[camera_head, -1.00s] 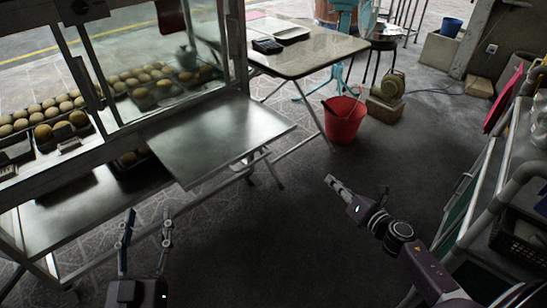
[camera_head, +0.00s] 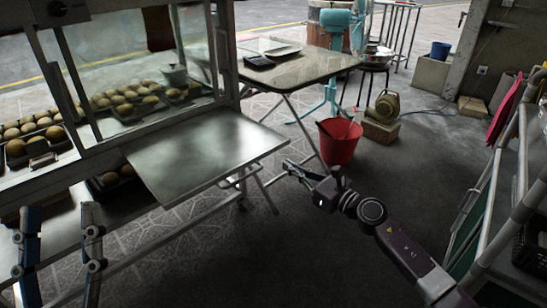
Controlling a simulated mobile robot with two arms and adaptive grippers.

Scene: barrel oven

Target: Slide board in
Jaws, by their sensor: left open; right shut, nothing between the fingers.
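The board (camera_head: 205,152) is a flat grey metal sheet. It juts out to the right from the lower front of the glass-fronted display case (camera_head: 150,62), over folding metal supports. My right gripper (camera_head: 287,163) is shut and empty just off the board's right end, close to its outer corner. I cannot tell whether it touches the board. My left gripper (camera_head: 59,210) is open and empty at the lower left, its two fingers pointing up in front of the case's lower shelf. The board's inner edge meets the case frame.
Round buns on dark trays (camera_head: 142,108) sit inside the case. A table (camera_head: 300,66) and a red bucket (camera_head: 339,143) stand beyond the board. A metal rack (camera_head: 492,212) lines the right side. The middle floor is clear.

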